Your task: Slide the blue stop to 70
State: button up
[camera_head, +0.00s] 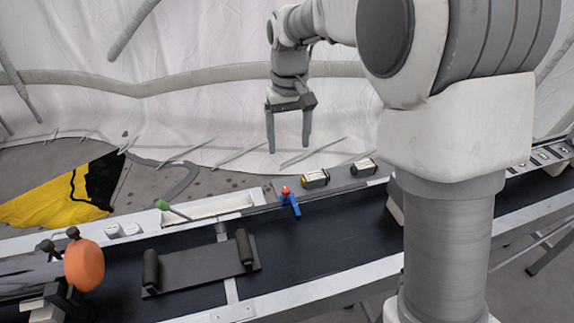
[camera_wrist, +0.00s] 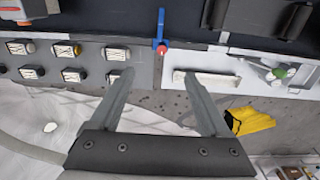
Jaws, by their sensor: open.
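The blue stop (camera_head: 290,204) has a red knob on top and sits at the back rail of the dark conveyor, its arm reaching over the belt. It also shows in the wrist view (camera_wrist: 161,30) at the top middle, ahead of my fingers. My gripper (camera_head: 288,148) is open and empty, hanging above and behind the rail. In the wrist view its two fingers (camera_wrist: 152,75) point toward the rail, with the stop beyond them and apart from them. I cannot read any scale or number along the rail.
A lever with a green knob (camera_head: 163,205) stands left of the stop by a white tray (camera_head: 205,208). Boxed buttons (camera_head: 315,179) sit right on the rail. A dark plate with rollers (camera_head: 200,266) lies on the belt (camera_head: 330,235). An orange disc (camera_head: 84,265) is at left.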

aim_at(288, 190)
notch_tip(288, 190, down, 18)
jog(key=shift+w+a+r+b, duration=0.1)
jog(key=shift+r+b, duration=0.1)
jog(key=shift+b, duration=0.65)
grip_shut()
dwell(1.1)
